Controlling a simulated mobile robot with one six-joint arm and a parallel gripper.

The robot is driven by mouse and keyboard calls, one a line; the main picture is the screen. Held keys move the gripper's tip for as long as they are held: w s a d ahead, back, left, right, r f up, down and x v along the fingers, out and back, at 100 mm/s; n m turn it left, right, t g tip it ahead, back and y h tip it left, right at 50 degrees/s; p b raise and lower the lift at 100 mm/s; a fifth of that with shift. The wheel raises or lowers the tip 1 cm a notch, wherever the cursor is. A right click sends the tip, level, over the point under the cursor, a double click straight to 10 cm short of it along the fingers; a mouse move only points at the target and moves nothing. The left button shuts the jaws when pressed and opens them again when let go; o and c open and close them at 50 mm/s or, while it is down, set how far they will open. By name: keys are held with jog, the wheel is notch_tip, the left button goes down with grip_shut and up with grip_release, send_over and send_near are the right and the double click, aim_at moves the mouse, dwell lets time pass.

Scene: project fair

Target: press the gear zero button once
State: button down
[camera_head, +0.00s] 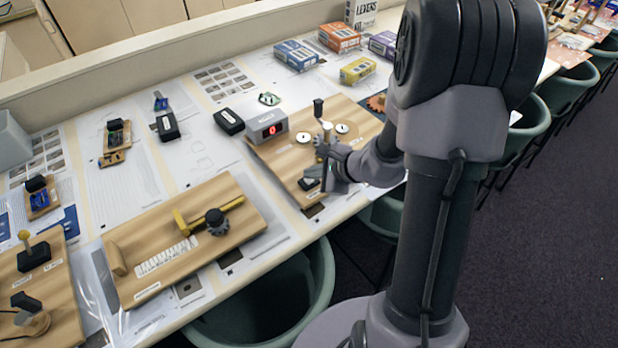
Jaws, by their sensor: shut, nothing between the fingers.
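The gear board (270,163) is a wooden board at the middle of the table. It carries a grey counter box (267,125) with a lit red digit that looks like 0. Two white discs, a small grey gear (325,143) and a black-knobbed crank (318,108) are on it. My gripper (318,176) is shut and empty, low over the board's front part. A small dark block (308,184), perhaps the zero button, shows at the fingertips. My gripper partly covers it, and I cannot tell whether they touch.
Another wooden board (240,190) with a yellow slider and dark knob lies left of the gear board. Black boxes (229,121) and colored cartons (296,54) stand farther back. Green chairs (280,300) line the table's front edge. Dark floor is open at the right.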

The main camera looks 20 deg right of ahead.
aim_at(312, 180)
jog(key=shift+r, duration=0.1)
jog(key=shift+r+p, duration=0.5)
jog(key=shift+r, duration=0.25)
notch_tip(312, 180, up, 5)
jog(key=p, duration=0.3)
jog(key=shift+p, duration=0.35)
dwell(0.4)
